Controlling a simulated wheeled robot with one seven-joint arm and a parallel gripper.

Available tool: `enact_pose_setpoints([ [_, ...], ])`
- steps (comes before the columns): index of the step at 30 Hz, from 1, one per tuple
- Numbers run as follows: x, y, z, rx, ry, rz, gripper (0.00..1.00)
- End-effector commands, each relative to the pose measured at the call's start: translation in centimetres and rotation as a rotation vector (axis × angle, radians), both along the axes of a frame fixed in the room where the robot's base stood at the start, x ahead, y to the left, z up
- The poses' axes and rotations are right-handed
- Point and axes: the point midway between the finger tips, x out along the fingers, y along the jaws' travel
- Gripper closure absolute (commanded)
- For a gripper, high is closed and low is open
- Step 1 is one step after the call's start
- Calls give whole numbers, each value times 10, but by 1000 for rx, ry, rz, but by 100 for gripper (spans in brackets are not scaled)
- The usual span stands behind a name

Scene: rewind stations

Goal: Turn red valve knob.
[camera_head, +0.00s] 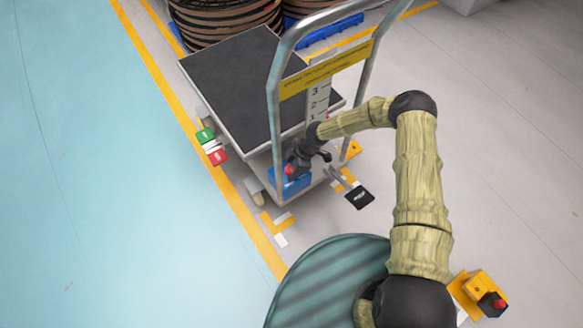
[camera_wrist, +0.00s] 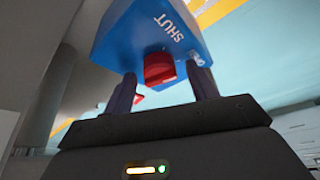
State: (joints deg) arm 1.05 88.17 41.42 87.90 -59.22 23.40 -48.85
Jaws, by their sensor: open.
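The red valve knob (camera_wrist: 159,68) sits on the face of a blue box (camera_wrist: 150,30) marked "SHUT" in the wrist view. My gripper (camera_wrist: 162,74) is open, with one dark finger on each side of the knob and a visible gap to it. The fingertips reach close to the blue box; I cannot tell whether they touch it. In the head view the knob (camera_head: 289,170) and the blue box (camera_head: 295,188) are low at the cart's near end, partly hidden by my gripper (camera_head: 296,164).
The cart (camera_head: 230,75) has a dark deck and a grey push handle (camera_head: 272,90) with a yellow label bar close to my arm. Open floor lies left.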

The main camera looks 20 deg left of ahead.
Motion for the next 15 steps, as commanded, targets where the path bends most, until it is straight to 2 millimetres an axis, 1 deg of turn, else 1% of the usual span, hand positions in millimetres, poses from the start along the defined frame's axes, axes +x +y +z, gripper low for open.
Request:
enact_pose_setpoints([
  [7,0,0,-1,0,-1,-1,42],
  [8,0,0,-1,0,-1,-1,44],
  [9,0,0,-1,0,-1,-1,52],
  [14,0,0,0,0,-1,-1,84],
  [15,0,0,0,0,-1,-1,85],
])
